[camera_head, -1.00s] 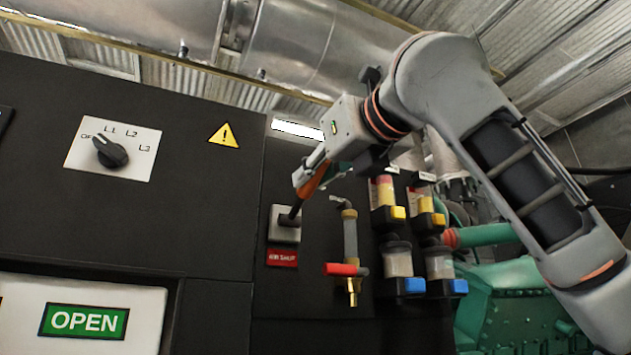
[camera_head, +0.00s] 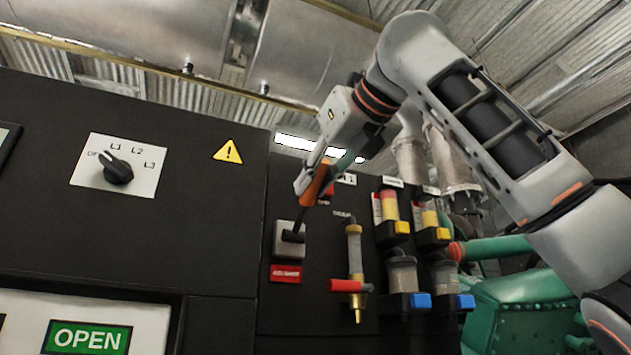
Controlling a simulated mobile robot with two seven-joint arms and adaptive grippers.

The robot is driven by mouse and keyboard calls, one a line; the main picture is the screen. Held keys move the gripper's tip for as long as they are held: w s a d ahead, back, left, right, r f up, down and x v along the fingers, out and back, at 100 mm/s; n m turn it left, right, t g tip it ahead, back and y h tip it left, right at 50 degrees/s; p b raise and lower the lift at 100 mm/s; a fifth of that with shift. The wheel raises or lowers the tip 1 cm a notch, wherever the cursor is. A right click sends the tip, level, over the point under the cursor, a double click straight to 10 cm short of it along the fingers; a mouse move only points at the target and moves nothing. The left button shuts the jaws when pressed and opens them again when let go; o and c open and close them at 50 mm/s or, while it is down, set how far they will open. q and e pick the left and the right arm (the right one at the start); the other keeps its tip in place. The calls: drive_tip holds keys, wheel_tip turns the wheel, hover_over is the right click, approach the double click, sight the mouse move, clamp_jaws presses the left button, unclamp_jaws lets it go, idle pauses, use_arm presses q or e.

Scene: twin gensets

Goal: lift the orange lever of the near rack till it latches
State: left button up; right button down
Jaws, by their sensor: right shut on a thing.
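The orange lever (camera_head: 315,187) rises on a dark stem from a grey square base plate (camera_head: 289,240) on the black panel, above a red label. It points up, tilted a little to the right. My right gripper (camera_head: 308,182) is shut on the upper part of the orange handle, and its fingers hide some of the grip. I cannot tell from this view whether the lever is latched. My left gripper is not in view.
Right of the lever stand a sight glass with a red-handled brass valve (camera_head: 350,286) and several filter bowls with yellow and blue fittings (camera_head: 402,275). A rotary selector (camera_head: 117,170) and an OPEN sign (camera_head: 87,338) are at the left. Green machinery (camera_head: 520,310) lies at lower right.

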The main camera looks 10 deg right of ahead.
drive_tip(key=shift+r, duration=0.1)
drive_tip(key=c, duration=1.8)
unclamp_jaws()
drive_tip(key=shift+c, duration=0.2)
drive_tip(key=v, duration=1.2)
